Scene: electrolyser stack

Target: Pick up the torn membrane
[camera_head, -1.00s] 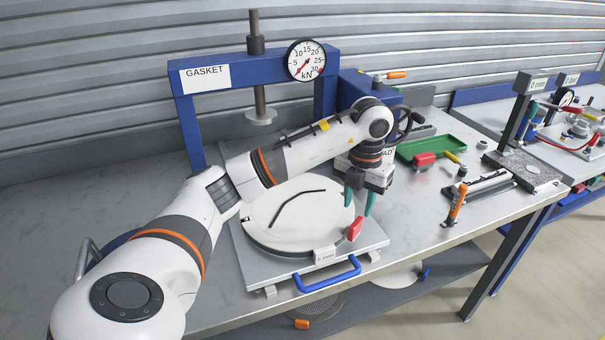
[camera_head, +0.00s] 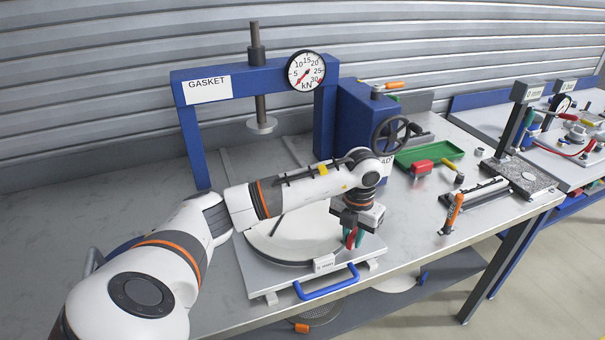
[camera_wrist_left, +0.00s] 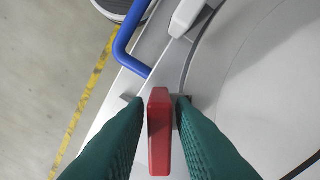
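The torn membrane (camera_head: 290,240) is a pale round disc with a dark tear line, lying flat on the square plate of the gasket press. My left arm hides part of it; it also shows in the left wrist view (camera_wrist_left: 265,80). A red tab (camera_wrist_left: 160,135) stands at its right front edge. My left gripper (camera_head: 354,238) is down at this tab, its green fingers on either side of it. In the left wrist view the left gripper (camera_wrist_left: 160,105) shows narrow gaps beside the tab, so it looks partly open. My right gripper is not in view.
The blue press frame (camera_head: 190,140) with a gauge (camera_head: 306,71) stands behind. A blue handle (camera_head: 328,285) and white label block (camera_head: 323,264) sit at the plate's front.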

